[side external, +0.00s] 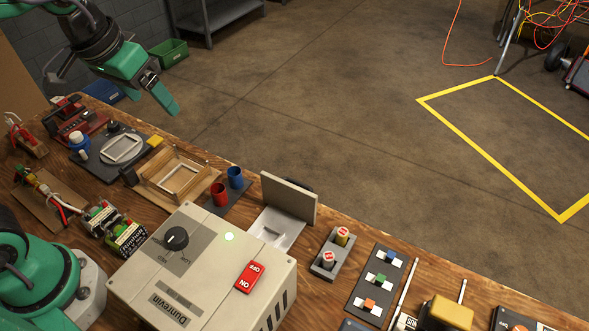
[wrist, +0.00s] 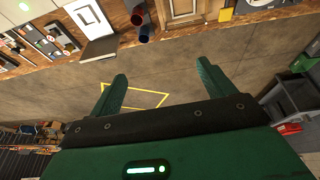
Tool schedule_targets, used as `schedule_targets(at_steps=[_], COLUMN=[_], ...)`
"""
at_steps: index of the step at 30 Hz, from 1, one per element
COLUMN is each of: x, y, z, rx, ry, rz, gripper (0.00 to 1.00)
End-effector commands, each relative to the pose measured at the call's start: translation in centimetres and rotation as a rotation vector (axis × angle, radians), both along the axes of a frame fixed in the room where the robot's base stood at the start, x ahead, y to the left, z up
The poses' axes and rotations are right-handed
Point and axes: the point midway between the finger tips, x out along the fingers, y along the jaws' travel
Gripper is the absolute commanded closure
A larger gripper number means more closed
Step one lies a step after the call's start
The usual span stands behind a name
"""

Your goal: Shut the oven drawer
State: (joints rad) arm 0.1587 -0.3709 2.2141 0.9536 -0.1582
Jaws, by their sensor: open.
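The oven (side external: 200,265) is a pale grey box with a dial, a red switch and a lit green lamp. Its drawer (side external: 288,199) is open: the upright grey front panel stands off the oven's far side, with the pale tray (side external: 275,229) showing between them. In the wrist view the drawer front (wrist: 99,48) and the oven (wrist: 22,8) show at the top left. My gripper (side external: 164,98) is raised at the upper left in the side view, well apart from the drawer. Its fingers (wrist: 160,75) are spread and empty in the wrist view.
Left of the drawer stand a blue cup (side external: 235,177), a red cup (side external: 220,194) and a wooden frame box (side external: 175,178). To its right are a grey holder (side external: 333,255) with two cylinders and a dark switch board (side external: 380,285). Beyond the bench edge is open floor.

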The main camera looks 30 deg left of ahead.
Motion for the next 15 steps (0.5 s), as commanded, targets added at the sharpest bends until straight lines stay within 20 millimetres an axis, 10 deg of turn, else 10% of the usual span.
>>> schedule_targets(at_steps=[15], x=[7.9], y=[-8.1], z=[-3.0], rx=[-0.005], ry=[0.161], rz=[-0.009], gripper=[0.18])
